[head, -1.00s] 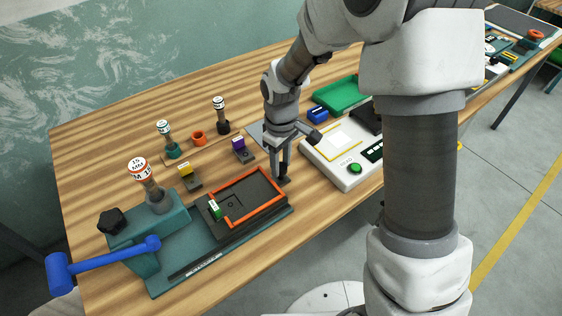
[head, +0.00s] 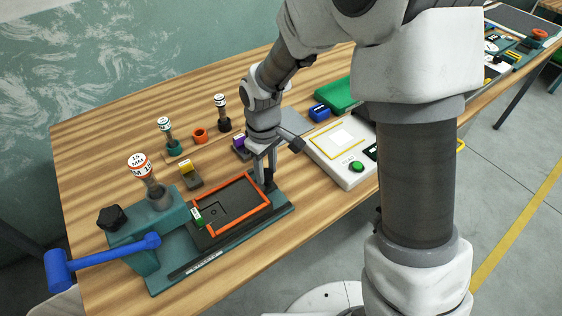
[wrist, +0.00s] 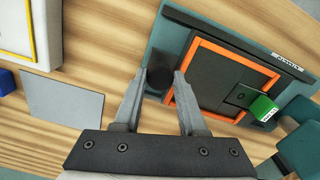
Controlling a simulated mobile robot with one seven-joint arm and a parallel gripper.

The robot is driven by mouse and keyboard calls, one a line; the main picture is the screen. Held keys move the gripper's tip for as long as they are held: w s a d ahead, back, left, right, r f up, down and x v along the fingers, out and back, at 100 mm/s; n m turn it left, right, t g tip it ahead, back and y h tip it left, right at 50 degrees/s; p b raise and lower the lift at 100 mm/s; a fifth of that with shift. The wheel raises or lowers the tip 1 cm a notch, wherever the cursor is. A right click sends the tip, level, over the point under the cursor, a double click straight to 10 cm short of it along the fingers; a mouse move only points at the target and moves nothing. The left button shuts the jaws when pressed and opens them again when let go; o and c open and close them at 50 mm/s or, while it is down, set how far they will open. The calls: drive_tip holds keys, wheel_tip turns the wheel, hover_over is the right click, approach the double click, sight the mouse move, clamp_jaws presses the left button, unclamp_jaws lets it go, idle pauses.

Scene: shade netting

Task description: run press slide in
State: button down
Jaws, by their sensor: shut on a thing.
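The press is a teal unit (head: 182,262) at the left front of the table, with a blue lever (head: 105,260) and a post with a "15 MM" cap (head: 140,166). Its dark slide (head: 238,194) has an orange rim and lies on the teal base, its left end close to the press head. A small green block (head: 197,216) sits at the slide's left end; it also shows in the wrist view (wrist: 262,107). My gripper (head: 266,181) is at the slide's right end, shut on a black round knob (wrist: 158,80), which is between the fingers in the wrist view.
A white device with a green button (head: 357,166) and a green tray (head: 337,95) are to the right. Bare wood lies in front.

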hover_over(241, 197)
drive_tip(key=shift+a+b, duration=0.1)
drive_tip(key=shift+b, duration=0.3)
drive_tip(key=shift+c, duration=2.3)
unclamp_jaws()
drive_tip(key=shift+s, duration=0.1)
drive_tip(key=shift+r, duration=0.3)
wheel_tip(241, 197, up, 17)
drive_tip(key=p, duration=0.2)
drive_tip(key=shift+f, duration=0.1)
